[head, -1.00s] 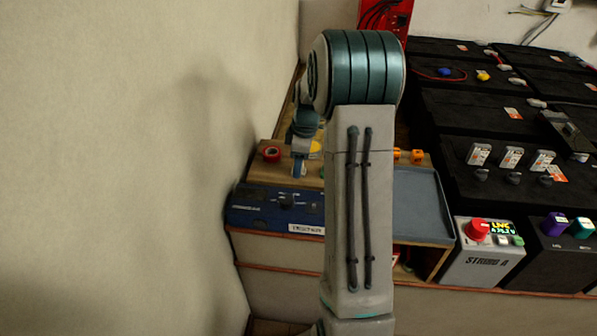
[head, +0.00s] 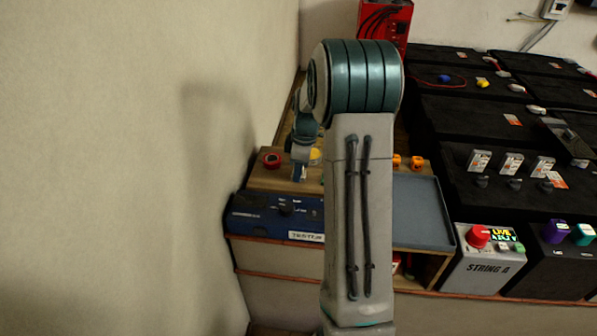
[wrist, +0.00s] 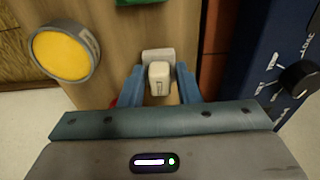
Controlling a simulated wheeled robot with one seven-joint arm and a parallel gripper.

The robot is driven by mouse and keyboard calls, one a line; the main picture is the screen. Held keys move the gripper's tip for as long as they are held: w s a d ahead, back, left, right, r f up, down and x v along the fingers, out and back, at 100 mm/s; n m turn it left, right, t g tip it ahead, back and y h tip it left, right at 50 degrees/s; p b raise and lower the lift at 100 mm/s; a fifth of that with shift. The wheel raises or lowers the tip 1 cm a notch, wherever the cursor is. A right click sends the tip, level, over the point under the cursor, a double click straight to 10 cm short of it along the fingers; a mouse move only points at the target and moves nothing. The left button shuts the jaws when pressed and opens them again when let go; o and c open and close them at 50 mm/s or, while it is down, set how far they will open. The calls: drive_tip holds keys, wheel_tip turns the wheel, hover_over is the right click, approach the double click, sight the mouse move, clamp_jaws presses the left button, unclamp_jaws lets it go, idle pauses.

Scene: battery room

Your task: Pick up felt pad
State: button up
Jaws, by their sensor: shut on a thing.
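In the wrist view, my gripper (wrist: 160,88) has its two blue fingers on either side of a small cream-white block with a pale grey plate behind it. This appears to be the felt pad (wrist: 159,72), and the fingers are shut on it. It is over or on the wooden top; I cannot tell whether it touches the wood. In the head view my gripper (head: 299,174) is small, above the wooden top behind the blue tester. The pad cannot be made out there, and my arm hides the middle of the bench.
A yellow-faced round thing (wrist: 64,52) stands close left of the fingers. The blue tester (head: 270,215) is in front. A red ring (head: 271,160), orange pieces (head: 416,162) and a grey tray (head: 425,215) are nearby. A wall rises at left; black batteries (head: 455,120) fill the right.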

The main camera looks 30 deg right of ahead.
wheel_tip(320, 180, up, 3)
drive_tip(key=shift+r+p, duration=0.1)
drive_tip(key=shift+p, duration=0.25)
drive_tip(key=s+d+r+p, duration=0.1)
drive_tip(key=s+d+r, duration=0.5)
drive_tip(key=d, duration=0.3)
drive_tip(key=shift+s+r, duration=0.3)
drive_tip(key=shift+s, duration=0.3)
drive_tip(key=shift+o, duration=0.4)
drive_tip(key=shift+d+r, duration=0.1)
